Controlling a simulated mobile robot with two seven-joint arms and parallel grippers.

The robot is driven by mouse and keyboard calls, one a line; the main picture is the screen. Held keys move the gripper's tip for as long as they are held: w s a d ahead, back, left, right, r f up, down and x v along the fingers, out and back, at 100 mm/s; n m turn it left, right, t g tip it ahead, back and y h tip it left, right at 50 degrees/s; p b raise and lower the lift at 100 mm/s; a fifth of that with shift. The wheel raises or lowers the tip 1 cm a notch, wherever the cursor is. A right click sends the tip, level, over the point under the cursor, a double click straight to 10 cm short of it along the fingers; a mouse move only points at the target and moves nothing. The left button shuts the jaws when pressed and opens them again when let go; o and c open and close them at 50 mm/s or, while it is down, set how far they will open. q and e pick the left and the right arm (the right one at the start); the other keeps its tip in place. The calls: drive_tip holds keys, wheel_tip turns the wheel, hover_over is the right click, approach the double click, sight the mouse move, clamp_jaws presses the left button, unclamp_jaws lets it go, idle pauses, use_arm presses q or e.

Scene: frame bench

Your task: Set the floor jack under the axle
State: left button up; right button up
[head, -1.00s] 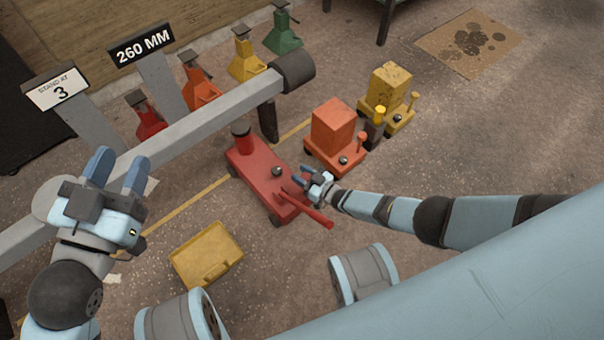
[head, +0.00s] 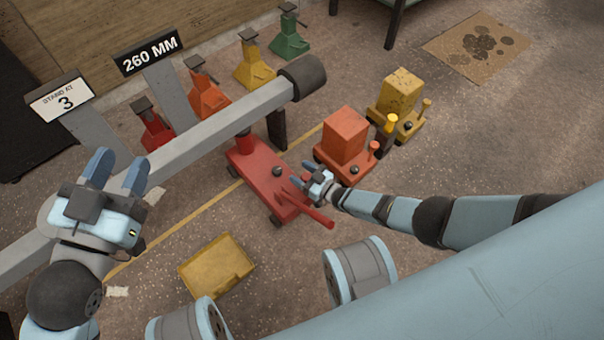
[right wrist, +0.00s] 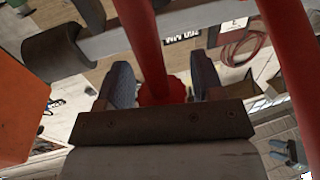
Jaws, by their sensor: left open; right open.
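The red floor jack (head: 262,174) stands on the floor with its raised round pad (head: 243,145) close to the near side of the grey axle bar (head: 215,124). From this angle I cannot tell whether the pad is beneath the bar. Its red handle (head: 308,209) points toward the lower right. My right gripper (head: 305,177) is open, above the jack's right side near the handle. In the right wrist view a red rod (right wrist: 144,45) passes between its open fingers (right wrist: 163,88); contact is unclear. My left gripper (head: 119,172) is open and empty, in front of the axle bar.
An orange loaded jack (head: 344,135) and a yellow one (head: 402,92) stand right of the red jack. Several coloured stands (head: 207,95) line the floor behind the axle. A yellow crate (head: 217,266) lies nearby. Signs read "260 MM" (head: 150,53) and "STAND AT 3" (head: 62,98).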

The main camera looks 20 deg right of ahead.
use_arm(q)
drive_tip(key=shift+d, duration=0.1)
use_arm(e)
drive_tip(key=shift+a, duration=0.1)
use_arm(q)
drive_tip(key=s+n+p, duration=0.1)
drive_tip(key=p, duration=0.1)
drive_tip(key=s+d+n+g+p, duration=0.1)
drive_tip(key=n+p, duration=0.1)
drive_tip(key=shift+f+y, duration=0.4)
use_arm(e)
drive_tip(key=v, duration=1.4)
use_arm(q)
drive_tip(key=shift+w+r, duration=0.1)
drive_tip(key=shift+w, duration=0.05)
